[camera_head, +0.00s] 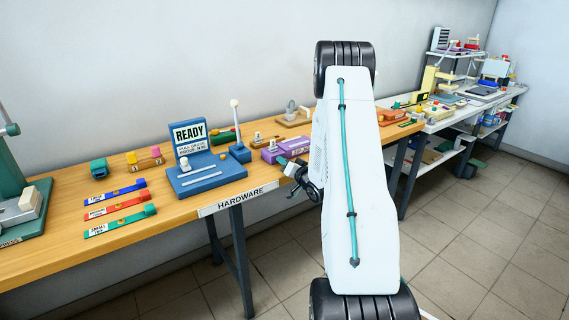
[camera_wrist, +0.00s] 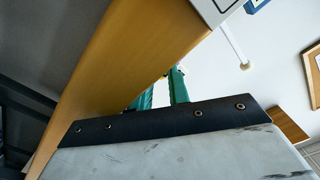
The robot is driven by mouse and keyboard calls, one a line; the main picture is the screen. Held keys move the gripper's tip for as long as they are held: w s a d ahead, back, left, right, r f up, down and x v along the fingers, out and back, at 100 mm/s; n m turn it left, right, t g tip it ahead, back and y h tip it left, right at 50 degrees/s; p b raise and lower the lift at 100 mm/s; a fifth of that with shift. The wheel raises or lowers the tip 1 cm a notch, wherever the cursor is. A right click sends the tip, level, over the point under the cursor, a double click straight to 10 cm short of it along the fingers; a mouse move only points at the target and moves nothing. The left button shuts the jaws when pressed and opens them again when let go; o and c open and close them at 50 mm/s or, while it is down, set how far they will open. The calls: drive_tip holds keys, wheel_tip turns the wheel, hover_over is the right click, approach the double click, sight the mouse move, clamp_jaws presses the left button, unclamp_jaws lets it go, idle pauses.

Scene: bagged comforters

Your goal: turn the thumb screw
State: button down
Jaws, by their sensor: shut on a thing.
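My gripper (camera_head: 284,162) is at the front edge of the wooden bench, right against the purple fixture (camera_head: 293,146). In the wrist view its two green fingers (camera_wrist: 160,90) point away past the dark plate, close to the bench edge. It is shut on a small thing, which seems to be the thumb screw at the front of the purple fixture. The screw itself is mostly hidden by the fingers and the plate, so its turn angle cannot be told.
The blue READY stand (camera_head: 205,181) and a post with a white ball (camera_head: 235,116) stand left of the fixture. Blue, red and green strips (camera_head: 120,209) lie further left. The bench's front edge carries a HARDWARE label (camera_head: 238,198). A white bench (camera_head: 446,122) stands at right.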

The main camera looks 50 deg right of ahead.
drive_tip(key=shift+m, duration=0.3)
drive_tip(key=c, duration=1.6)
unclamp_jaws()
